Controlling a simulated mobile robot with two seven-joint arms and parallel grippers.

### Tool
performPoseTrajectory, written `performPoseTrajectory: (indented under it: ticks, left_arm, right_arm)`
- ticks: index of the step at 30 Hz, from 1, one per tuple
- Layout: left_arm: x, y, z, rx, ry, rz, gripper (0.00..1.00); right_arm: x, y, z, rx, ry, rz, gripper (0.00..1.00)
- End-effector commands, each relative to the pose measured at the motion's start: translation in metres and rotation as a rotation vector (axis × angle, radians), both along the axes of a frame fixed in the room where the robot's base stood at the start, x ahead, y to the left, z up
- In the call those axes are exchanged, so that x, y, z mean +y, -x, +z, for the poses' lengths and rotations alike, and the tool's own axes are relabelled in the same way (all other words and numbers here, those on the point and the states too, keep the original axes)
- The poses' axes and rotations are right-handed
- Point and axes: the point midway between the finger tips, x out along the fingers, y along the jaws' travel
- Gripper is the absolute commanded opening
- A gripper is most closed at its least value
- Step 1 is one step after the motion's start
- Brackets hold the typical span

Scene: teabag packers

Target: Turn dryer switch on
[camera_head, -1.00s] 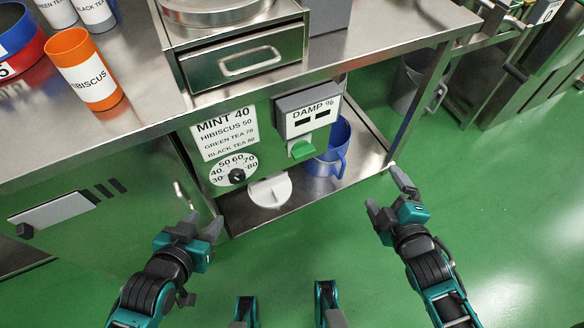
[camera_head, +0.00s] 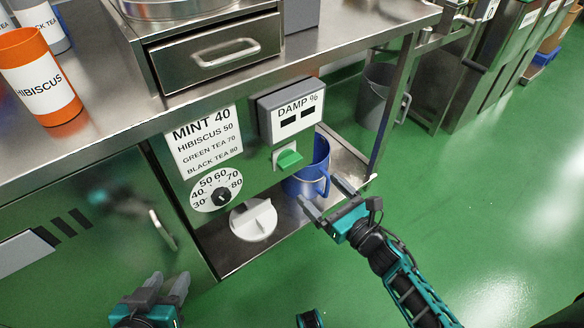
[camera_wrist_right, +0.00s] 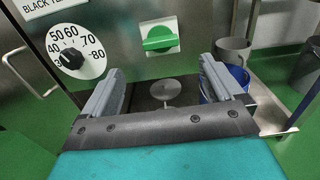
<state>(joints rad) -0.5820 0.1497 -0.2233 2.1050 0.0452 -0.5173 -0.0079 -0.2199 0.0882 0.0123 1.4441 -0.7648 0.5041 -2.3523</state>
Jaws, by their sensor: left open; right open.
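A green switch (camera_head: 289,159) sits on a white plate on the panel, below the grey DAMP % box (camera_head: 292,108). It also shows in the right wrist view (camera_wrist_right: 159,38), where its green bar lies nearly level. My right gripper (camera_head: 322,196) is open and empty, to the right of and below the switch in the head view, apart from it. In the right wrist view the switch is ahead, above the gap between the open fingers (camera_wrist_right: 160,82). My left gripper (camera_head: 167,286) is open and empty at the bottom left, away from the panel.
A black dial (camera_head: 221,196) and a white round disc (camera_head: 253,220) are left of and below the switch. An orange hibiscus cup (camera_head: 42,78) stands on the counter.

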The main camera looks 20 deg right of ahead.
Motion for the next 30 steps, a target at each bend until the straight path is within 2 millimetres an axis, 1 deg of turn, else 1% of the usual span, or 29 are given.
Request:
performPoseTrajectory:
  ticks: [1, 9, 12, 15, 21, 28, 29, 30]
  left_arm:
    - [0.000, 0.000, -0.003, 0.001, 0.000, -0.001, 0.45]
    - [-0.002, 0.002, -0.012, 0.016, 0.002, -0.004, 0.45]
    - [-0.004, 0.001, -0.013, 0.015, 0.006, -0.003, 0.45]
    - [-0.005, 0.001, -0.011, 0.010, 0.012, -0.003, 0.45]
    - [-0.007, -0.001, -0.008, 0.004, 0.015, -0.005, 0.45]
    - [-0.007, -0.001, -0.009, 0.006, 0.014, -0.006, 0.45]
    - [-0.007, -0.001, -0.009, 0.006, 0.014, -0.006, 0.45]
    - [-0.006, -0.001, -0.009, 0.007, 0.013, -0.006, 0.45]
  right_arm:
    - [0.004, -0.011, 0.000, -0.003, -0.001, 0.000, 0.94]
    - [0.023, -0.064, -0.001, -0.001, -0.004, -0.001, 0.94]
    - [0.029, -0.080, 0.000, -0.001, -0.003, -0.001, 0.94]
    - [0.033, -0.091, -0.001, 0.000, -0.003, -0.002, 0.94]
    - [0.036, -0.100, 0.000, 0.001, -0.004, -0.002, 0.94]
    - [0.037, -0.101, 0.000, 0.001, -0.004, -0.002, 0.94]
    - [0.037, -0.101, 0.000, 0.001, -0.004, -0.002, 0.93]
    - [0.037, -0.101, 0.000, 0.001, -0.004, -0.002, 0.89]
